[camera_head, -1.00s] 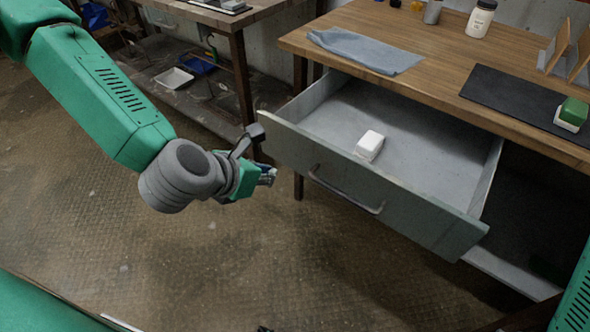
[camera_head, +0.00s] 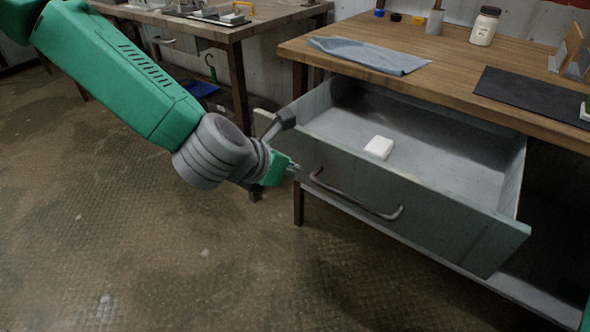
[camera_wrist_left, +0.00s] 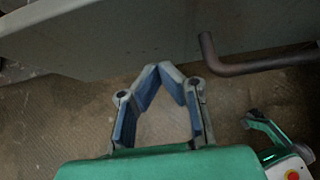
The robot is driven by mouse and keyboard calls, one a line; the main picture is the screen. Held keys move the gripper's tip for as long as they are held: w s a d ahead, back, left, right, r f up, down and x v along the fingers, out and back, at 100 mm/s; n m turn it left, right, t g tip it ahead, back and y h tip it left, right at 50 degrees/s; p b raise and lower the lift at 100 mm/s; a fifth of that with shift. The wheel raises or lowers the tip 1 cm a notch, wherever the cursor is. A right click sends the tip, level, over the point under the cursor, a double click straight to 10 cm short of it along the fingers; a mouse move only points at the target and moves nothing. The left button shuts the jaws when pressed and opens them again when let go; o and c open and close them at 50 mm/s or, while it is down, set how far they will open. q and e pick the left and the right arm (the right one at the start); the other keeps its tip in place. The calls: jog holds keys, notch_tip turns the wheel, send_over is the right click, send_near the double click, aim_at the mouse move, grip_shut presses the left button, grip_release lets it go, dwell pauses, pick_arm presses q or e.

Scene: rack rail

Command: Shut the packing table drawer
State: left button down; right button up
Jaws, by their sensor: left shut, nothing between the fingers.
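The grey packing table drawer (camera_head: 430,213) is pulled out under the wooden table top, and its inside shows. Its bar handle (camera_head: 352,196) is on the front panel; one end of it also shows in the left wrist view (camera_wrist_left: 250,66). A small white block (camera_head: 379,147) lies in the drawer. My left gripper (camera_head: 296,168) is beside the left part of the drawer front, left of the handle. In the left wrist view its fingertips (camera_wrist_left: 172,68) meet with nothing between them, close to the front panel (camera_wrist_left: 150,35). Whether they touch the panel I cannot tell. My right gripper is not visible.
The packing table (camera_head: 445,55) carries a blue-grey cloth (camera_head: 370,54), a dark mat (camera_head: 530,98) and a white jar (camera_head: 485,26). A second bench (camera_head: 235,30) stands at the back left. The floor in front of the drawer is clear.

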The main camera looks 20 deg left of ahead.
pick_arm(q)
jog(key=shift+w+d, duration=0.3)
jog(key=shift+w, duration=0.35)
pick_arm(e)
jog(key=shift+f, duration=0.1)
